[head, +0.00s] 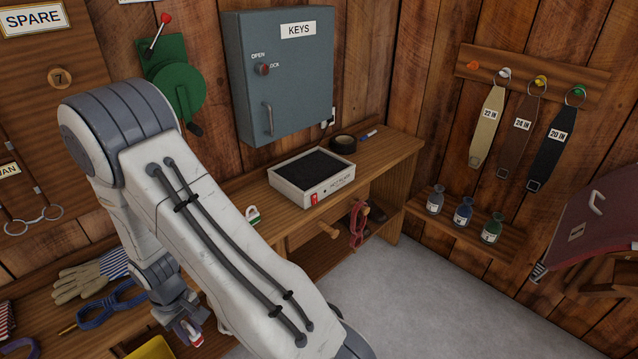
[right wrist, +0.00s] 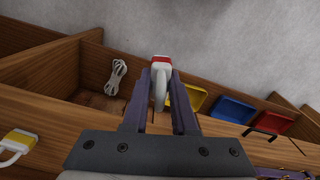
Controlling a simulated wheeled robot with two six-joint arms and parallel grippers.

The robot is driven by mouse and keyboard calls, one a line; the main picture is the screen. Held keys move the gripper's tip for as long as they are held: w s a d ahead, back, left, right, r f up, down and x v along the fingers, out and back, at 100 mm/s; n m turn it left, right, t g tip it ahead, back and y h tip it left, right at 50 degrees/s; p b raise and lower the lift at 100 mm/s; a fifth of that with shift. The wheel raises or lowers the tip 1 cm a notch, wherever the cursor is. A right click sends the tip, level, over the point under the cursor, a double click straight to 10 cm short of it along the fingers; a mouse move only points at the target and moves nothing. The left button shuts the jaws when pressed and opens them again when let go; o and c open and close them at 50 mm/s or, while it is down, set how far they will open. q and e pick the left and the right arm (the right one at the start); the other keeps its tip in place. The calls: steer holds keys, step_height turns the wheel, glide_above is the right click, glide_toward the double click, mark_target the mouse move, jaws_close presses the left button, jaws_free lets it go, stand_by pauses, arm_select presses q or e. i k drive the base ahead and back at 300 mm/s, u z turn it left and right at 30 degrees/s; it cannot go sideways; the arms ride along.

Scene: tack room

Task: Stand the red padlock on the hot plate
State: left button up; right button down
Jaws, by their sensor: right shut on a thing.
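The red padlock (right wrist: 161,61) has a red and white body and a pale shackle. My right gripper (right wrist: 161,80) is shut on its shackle, with the body beyond the fingertips in the right wrist view. In the head view the right gripper (head: 188,325) is low at the left with the red padlock (head: 196,340) under it, away from the hot plate. The hot plate (head: 312,176), a white box with a dark top and red switch, stands on the wooden bench at the middle. Its top is bare. My left gripper is out of view.
A green-and-white padlock (head: 252,215) is on the bench left of the hot plate, partly behind my arm. Gloves (head: 85,280) lie at lower left. A yellow padlock (right wrist: 17,142) shows in the wrist view.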

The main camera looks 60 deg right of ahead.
mark_target(314, 177)
steer(key=k, duration=1.1)
steer(key=z, duration=0.55)
steer(key=i, duration=0.5)
steer(key=z, duration=0.65)
steer(key=i, duration=0.6)
steer(key=u, duration=0.1)
